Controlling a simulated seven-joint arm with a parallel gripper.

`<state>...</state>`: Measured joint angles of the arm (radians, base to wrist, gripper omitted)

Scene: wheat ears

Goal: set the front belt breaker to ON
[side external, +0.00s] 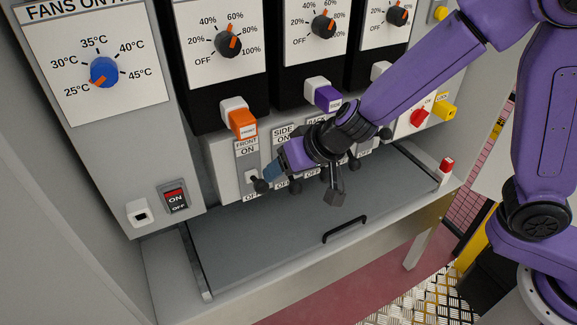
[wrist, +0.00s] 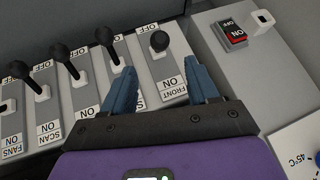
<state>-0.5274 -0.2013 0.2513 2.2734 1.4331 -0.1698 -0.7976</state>
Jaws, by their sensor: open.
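The front belt breaker (side external: 247,167) is a grey plate labelled FRONT and ON at its top, with a black-knobbed lever (side external: 260,186) that points down to the OFF end. In the wrist view its plate (wrist: 174,97) and round knob (wrist: 158,40) show between and beyond my fingertips, with the knob at the end away from the ON label. My gripper (side external: 270,172) has blue fingers and is beside the front breaker, apart from its knob as far as I can tell. In the wrist view my gripper (wrist: 160,67) is open and empty, one finger on each side of the plate.
Neighbouring breakers with similar black levers (wrist: 104,35) stand close beside it, partly hidden by my arm in the side view. A red-lit ON/OFF switch (side external: 174,198) is left of the breakers. A grey sloped panel with a black handle (side external: 345,229) lies below.

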